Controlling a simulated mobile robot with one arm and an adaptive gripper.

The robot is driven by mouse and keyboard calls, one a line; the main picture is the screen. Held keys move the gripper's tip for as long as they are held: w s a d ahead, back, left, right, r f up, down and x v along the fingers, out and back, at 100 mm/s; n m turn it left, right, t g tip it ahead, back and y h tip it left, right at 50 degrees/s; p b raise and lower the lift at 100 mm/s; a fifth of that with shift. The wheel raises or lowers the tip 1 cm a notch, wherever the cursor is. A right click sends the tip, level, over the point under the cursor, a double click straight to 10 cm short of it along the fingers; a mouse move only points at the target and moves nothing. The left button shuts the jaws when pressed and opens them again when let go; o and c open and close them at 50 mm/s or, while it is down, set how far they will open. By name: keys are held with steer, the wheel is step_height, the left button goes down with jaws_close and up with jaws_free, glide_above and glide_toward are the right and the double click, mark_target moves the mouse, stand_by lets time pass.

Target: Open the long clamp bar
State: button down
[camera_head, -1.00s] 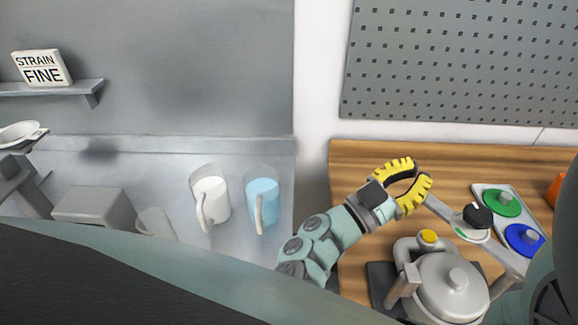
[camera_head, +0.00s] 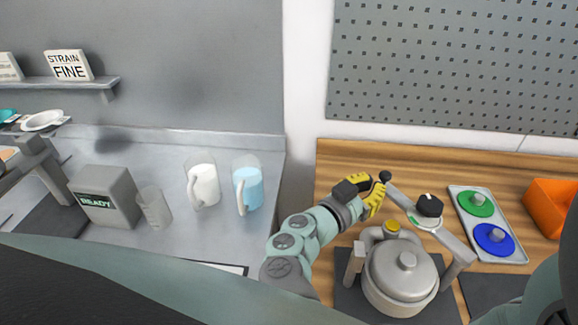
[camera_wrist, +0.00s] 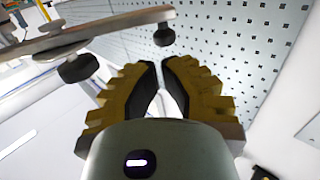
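The long clamp bar (camera_head: 454,241) is a grey bar that runs slantwise behind the lidded drum (camera_head: 400,282). It carries a black dial knob (camera_head: 428,205) partway along and a small black ball knob (camera_head: 385,176) at its far left end. In the wrist view the bar (camera_wrist: 85,34) crosses the upper left, with the ball knob (camera_wrist: 163,36) just beyond my fingertips. My yellow-fingered gripper (camera_head: 372,184) is beside the bar's knob end. In the wrist view its fingertips (camera_wrist: 160,66) nearly meet, with nothing seen between them. Contact with the knob cannot be told.
A tray with green and blue discs (camera_head: 488,222) lies right of the bar, with an orange bin (camera_head: 553,205) beyond. A yellow-topped post (camera_head: 391,227) stands at the drum. White (camera_head: 203,186) and blue (camera_head: 248,190) jugs stand on the left counter. A pegboard wall is behind.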

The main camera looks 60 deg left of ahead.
mark_target(382, 180)
steer(key=shift+w+a+p, duration=0.15)
steer(key=shift+w+p, duration=0.25)
steer(key=shift+w, duration=1.45)
